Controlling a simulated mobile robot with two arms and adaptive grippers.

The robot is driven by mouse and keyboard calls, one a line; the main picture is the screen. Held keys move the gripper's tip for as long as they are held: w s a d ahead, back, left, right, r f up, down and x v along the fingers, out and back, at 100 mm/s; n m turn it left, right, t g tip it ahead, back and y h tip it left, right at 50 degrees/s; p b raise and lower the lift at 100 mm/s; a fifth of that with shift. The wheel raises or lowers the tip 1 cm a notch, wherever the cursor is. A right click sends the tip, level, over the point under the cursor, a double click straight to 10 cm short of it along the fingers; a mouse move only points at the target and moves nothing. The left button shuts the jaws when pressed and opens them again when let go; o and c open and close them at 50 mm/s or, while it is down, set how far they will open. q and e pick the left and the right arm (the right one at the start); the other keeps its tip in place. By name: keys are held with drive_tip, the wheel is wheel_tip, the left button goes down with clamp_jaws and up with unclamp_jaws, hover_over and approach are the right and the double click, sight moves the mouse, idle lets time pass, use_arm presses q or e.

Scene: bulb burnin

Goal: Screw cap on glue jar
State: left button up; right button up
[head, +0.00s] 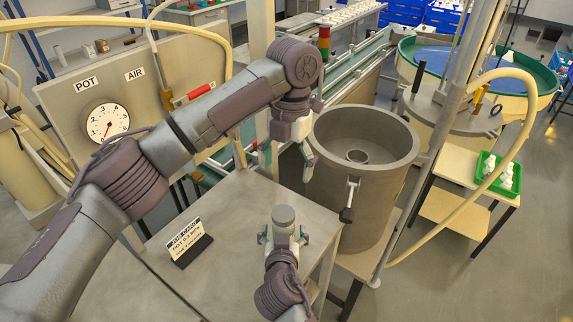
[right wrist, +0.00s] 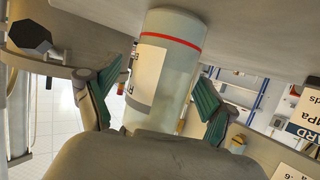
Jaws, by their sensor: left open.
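The glue jar (head: 283,216) is in the head view near the right edge of the grey table, its round grey top facing up. In the right wrist view the jar (right wrist: 165,75) is pale and translucent, with a red band and a white label. I cannot tell whether the grey top is the cap. My right gripper (head: 283,238) has its fingers on either side of the jar, with gaps showing beside it in the wrist view. My left gripper (head: 288,165) is open and empty, higher up beyond the jar. No separate cap is discernible.
A large open grey pot (head: 378,190) stands right of the table, with a clamp handle on its near side. A small sign (head: 188,242) stands on the table at left. A gauge panel (head: 150,90) rises behind. A green tray (head: 497,174) of small white items is at right.

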drive_tip(key=v, duration=0.5)
drive_tip(key=shift+f, duration=0.1)
drive_tip(key=s, duration=1.2)
drive_tip(key=shift+a, duration=0.3)
